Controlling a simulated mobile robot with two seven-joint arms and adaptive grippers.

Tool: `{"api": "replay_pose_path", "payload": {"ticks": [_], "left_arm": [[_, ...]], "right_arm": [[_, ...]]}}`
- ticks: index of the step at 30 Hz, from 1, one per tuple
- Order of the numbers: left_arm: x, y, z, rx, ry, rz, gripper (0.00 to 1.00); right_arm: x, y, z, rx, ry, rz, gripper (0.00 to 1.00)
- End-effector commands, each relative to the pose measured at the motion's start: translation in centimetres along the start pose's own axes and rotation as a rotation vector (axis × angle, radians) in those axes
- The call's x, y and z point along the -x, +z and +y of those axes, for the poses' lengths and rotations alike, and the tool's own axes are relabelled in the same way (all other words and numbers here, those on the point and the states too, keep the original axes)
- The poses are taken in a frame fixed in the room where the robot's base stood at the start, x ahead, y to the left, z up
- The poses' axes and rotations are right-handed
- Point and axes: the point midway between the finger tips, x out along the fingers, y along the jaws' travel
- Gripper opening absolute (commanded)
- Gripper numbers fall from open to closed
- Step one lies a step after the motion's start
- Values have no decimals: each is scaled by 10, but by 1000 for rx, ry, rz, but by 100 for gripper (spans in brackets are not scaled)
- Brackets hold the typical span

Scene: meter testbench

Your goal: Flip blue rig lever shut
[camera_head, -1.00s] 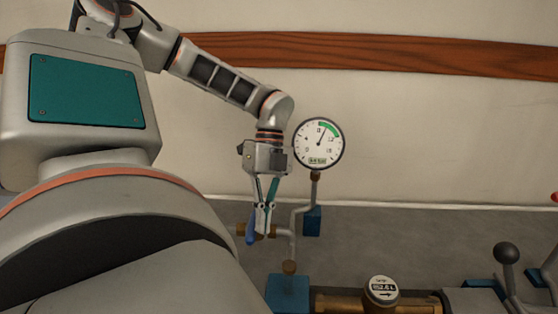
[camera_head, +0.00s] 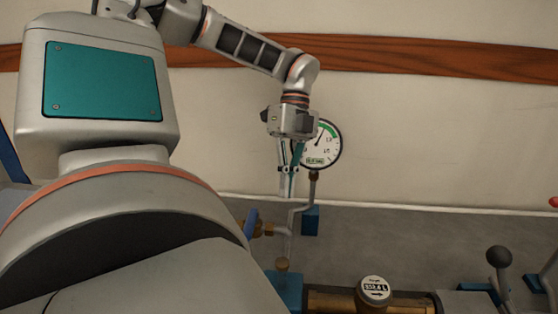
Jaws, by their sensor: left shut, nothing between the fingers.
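The blue lever (camera_head: 251,222) sits on the brass valve (camera_head: 264,230) at the left end of the rig's pipe. It is slanted, its upper end leaning right; its left side is close to the edge of my own body in the picture. My left gripper (camera_head: 288,196) is shut and empty, pointing down. Its fingertips are above and to the right of the lever, apart from it in the picture, in front of the grey pipe area. The pressure gauge (camera_head: 322,150) is partly hidden behind my left gripper. My right gripper is not in view.
A brass flow meter (camera_head: 375,291) lies in the pipe at the bottom, beside a blue block (camera_head: 286,290). Another blue block (camera_head: 310,220) stands under the gauge. A black-knobbed lever (camera_head: 498,257) stands at the right. The grey bench behind is clear.

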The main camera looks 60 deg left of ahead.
Motion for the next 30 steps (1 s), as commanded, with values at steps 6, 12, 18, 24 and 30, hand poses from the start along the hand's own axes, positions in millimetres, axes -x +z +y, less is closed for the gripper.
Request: {"api": "replay_pose_path", "payload": {"ticks": [6,12,18,24,30], "left_arm": [[24,-8,-4,2,1,0,0],[29,-11,-5,-1,0,1,0],[29,-11,-5,-1,1,1,0],[29,-10,-5,0,1,1,0],[29,-10,-5,0,1,1,0]], "right_arm": [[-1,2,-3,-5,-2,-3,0],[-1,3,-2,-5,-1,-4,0],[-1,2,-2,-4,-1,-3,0],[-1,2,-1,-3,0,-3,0],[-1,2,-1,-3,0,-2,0]]}}
